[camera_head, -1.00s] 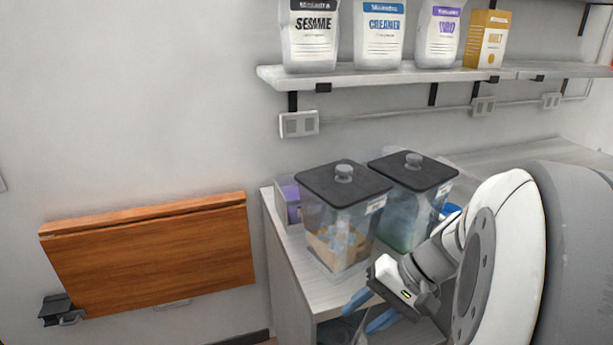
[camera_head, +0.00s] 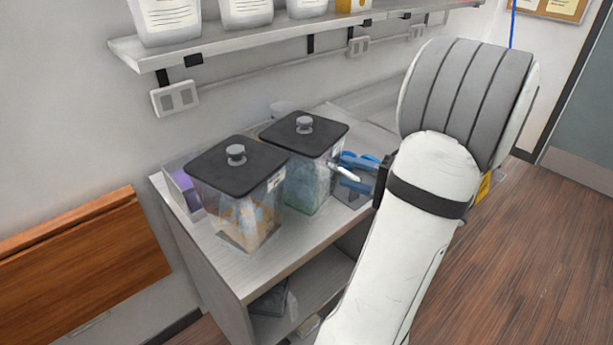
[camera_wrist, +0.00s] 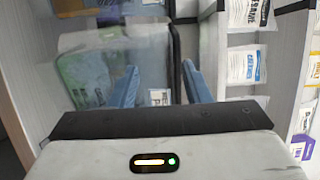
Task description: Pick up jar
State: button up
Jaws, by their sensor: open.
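Two clear square jars with black lids and grey knobs stand side by side on the counter. The left jar (camera_head: 252,212) has tan and bluish contents. The right jar (camera_head: 312,180) has greenish contents, and its body also fills much of the left half of the wrist view (camera_wrist: 100,65). My gripper (camera_head: 352,172) is open, with blue fingers close to the right side of the right jar. In the wrist view my gripper (camera_wrist: 160,86) has its fingers apart in front of that jar. I cannot tell whether they touch it.
The grey counter (camera_head: 225,268) has an open lower shelf. A purple-and-white box (camera_head: 183,190) stands behind the left jar. A wall shelf (camera_head: 240,38) with several bags hangs above. A folded wooden panel (camera_head: 90,250) is at left. Open floor (camera_head: 510,240) lies at right.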

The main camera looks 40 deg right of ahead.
aim_at(309, 179)
jog(key=p+x, duration=0.2)
jog(key=x, duration=0.3)
jog(key=shift+d+r, duration=0.1)
jog(key=shift+d, duration=0.1)
jog(key=shift+c, duration=0.4)
jog(key=shift+a, duration=0.1)
jog(key=c, duration=0.7)
grip_shut()
jog(key=shift+s+f, duration=0.1)
jog(key=shift+f, duration=0.1)
jog(key=shift+r, duration=0.1)
